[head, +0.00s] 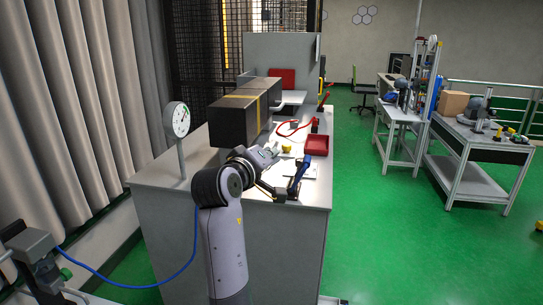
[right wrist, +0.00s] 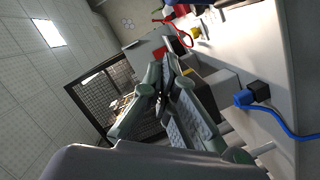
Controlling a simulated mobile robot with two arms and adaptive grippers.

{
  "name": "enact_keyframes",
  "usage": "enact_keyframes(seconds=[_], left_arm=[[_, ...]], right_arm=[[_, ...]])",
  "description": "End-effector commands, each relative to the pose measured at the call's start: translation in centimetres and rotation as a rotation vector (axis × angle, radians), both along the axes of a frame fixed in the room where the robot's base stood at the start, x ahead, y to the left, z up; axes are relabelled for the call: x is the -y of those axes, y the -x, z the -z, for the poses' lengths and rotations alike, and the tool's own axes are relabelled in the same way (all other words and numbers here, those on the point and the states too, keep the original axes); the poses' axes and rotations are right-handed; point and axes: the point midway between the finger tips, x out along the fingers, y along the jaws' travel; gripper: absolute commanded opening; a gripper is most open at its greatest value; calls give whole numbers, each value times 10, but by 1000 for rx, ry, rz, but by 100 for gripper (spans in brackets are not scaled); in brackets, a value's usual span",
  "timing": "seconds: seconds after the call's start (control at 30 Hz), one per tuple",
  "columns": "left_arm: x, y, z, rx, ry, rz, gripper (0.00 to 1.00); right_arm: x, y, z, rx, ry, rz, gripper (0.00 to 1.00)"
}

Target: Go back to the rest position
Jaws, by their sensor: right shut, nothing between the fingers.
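My left gripper does not show in the head view.
A dark box with a yellow stripe (head: 236,112), a dial gauge on a stand (head: 179,120), a red tray (head: 317,145) and a small yellow object (head: 287,148) are on the table. A blue plug (right wrist: 243,98) shows in the wrist view.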

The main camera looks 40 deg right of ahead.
Motion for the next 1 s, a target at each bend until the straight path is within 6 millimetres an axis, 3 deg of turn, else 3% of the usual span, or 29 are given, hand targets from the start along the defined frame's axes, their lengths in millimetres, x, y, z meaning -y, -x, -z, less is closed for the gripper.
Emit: enact_keyframes(seconds=[0.33,0.47,0.57,0.63,0.77,0.9,1.0], left_arm=[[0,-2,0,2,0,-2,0],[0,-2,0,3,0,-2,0],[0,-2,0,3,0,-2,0],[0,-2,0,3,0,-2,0],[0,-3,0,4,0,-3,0],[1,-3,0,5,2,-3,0],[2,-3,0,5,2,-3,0]], right_arm=[[0,0,2,-1,-2,-2,0],[-1,2,29,-12,-33,-27,0],[-7,8,77,-33,-96,-77,0],[-15,18,120,-56,-158,-125,0],[-38,46,198,-115,-299,-218,0],[-71,93,274,-209,-471,-308,0],[-99,135,318,-289,-601,-359,0]])
